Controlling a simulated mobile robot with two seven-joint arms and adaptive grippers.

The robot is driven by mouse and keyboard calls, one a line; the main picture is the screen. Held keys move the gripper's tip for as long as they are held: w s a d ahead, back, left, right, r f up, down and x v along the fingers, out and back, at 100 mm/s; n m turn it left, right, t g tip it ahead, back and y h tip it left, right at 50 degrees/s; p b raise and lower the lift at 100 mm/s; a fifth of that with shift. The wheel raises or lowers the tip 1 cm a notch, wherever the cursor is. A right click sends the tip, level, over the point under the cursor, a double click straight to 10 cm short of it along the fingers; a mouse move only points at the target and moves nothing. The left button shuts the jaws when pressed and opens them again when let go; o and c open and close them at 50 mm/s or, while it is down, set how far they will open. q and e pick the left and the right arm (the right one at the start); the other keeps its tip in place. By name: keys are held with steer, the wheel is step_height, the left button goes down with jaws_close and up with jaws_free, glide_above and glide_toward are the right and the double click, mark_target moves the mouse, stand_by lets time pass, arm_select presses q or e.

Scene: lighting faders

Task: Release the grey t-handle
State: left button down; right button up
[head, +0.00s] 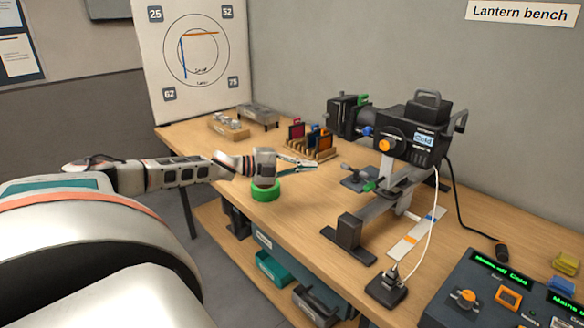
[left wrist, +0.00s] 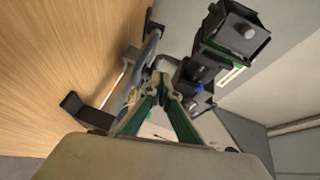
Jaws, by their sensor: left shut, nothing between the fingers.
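The lantern (head: 412,138) is a black lamp on a dark stand, with an orange knob on its side. Below it, a small grey handle (head: 346,168) sticks out to the left, beside a green one (head: 371,185); I take the grey one for the t-handle, but its shape is too small to be sure. My left gripper (head: 315,166) is shut and empty, pointing right, with its tips a little left of the grey handle and apart from it in the picture. In the left wrist view its green fingers (left wrist: 161,86) meet at the tips, below the dark lantern (left wrist: 232,38). My right gripper is not in view.
A wooden rack of coloured filters (head: 312,148) stands behind my left gripper. A control desk (head: 490,296) is at the right front, and a dark switch box (head: 386,288) with a white cable lies near the edge. The stand's foot (head: 345,242) takes up the middle front.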

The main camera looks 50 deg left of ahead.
arm_select(q)
steer(key=shift+s+a+r, duration=0.25)
steer(key=shift+s+a, duration=0.6)
steer(key=shift+s+a+r, duration=0.25)
steer(key=shift+s+a, duration=0.55)
steer(key=shift+s, duration=0.05)
